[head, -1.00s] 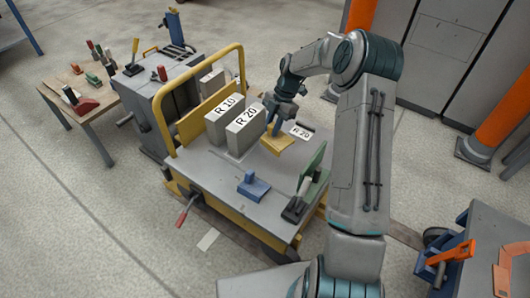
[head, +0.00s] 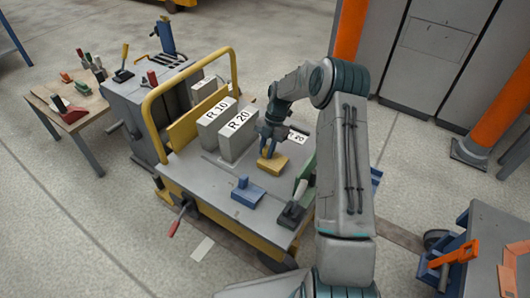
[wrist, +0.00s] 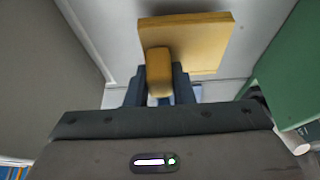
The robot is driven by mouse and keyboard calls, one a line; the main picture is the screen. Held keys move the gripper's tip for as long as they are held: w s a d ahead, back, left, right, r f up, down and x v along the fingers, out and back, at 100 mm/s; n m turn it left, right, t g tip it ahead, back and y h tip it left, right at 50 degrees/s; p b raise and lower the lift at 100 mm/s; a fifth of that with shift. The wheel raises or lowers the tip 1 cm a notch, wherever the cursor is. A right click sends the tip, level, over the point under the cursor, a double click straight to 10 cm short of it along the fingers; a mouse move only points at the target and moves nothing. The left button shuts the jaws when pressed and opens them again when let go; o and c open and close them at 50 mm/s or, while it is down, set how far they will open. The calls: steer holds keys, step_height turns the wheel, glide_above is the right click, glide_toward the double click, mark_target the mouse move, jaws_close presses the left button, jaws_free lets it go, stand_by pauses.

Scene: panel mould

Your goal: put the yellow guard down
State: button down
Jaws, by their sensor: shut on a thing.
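The yellow guard (head: 273,165) is at the grey cart top (head: 205,176), to the right of the grey block marked R 20. My gripper (head: 270,146) points down at it and is shut on its upright grip. In the wrist view the guard's flat yellow plate (wrist: 198,40) reaches out beyond the grip (wrist: 158,72), which sits between my fingers (wrist: 157,88). The guard looks low over the grey surface; I cannot tell whether it touches it.
Grey blocks marked R 10 (head: 213,118) and R 20 (head: 238,137) stand left of the guard. A blue part (head: 248,192) sits in front. A green plate (wrist: 296,75) stands close on the right. A yellow rail (head: 149,115) rises at the cart's left.

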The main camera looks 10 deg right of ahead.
steer(key=shift+f, duration=0.15)
steer(key=c, duration=1.3)
jaws_free()
steer(key=shift+o, duration=0.2)
